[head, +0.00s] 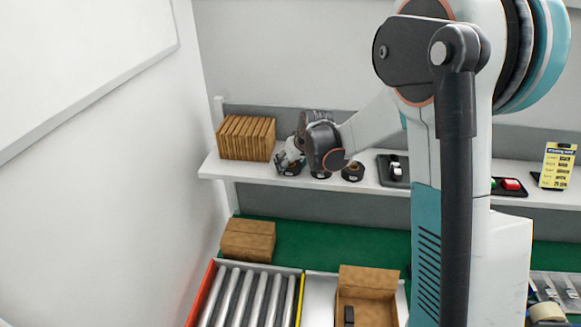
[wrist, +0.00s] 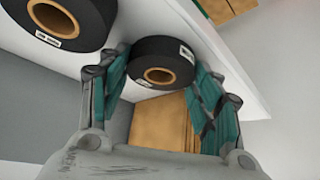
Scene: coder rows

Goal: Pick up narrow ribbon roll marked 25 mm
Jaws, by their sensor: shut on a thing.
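A black ribbon roll (wrist: 170,50) with a tan core sits between the fingers of my gripper (wrist: 158,66) in the wrist view. The gripper is shut on it. The small white label on its side is too small to read, so I cannot confirm the 25 mm mark. A second, larger-looking black roll (wrist: 85,20) is at upper left in the wrist view. In the head view my gripper (head: 287,158) is at the left end of the row, at the held roll (head: 289,170). Another roll (head: 353,172) stands to the right. The middle one is partly hidden by my wrist.
The rolls are on a white shelf (head: 225,166). A stack of brown cardboard pieces (head: 246,138) stands close left of my gripper. A dark tray (head: 392,171) is to the right. Below are a brown box (head: 248,240), a roller conveyor (head: 245,297) and an open carton (head: 368,281).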

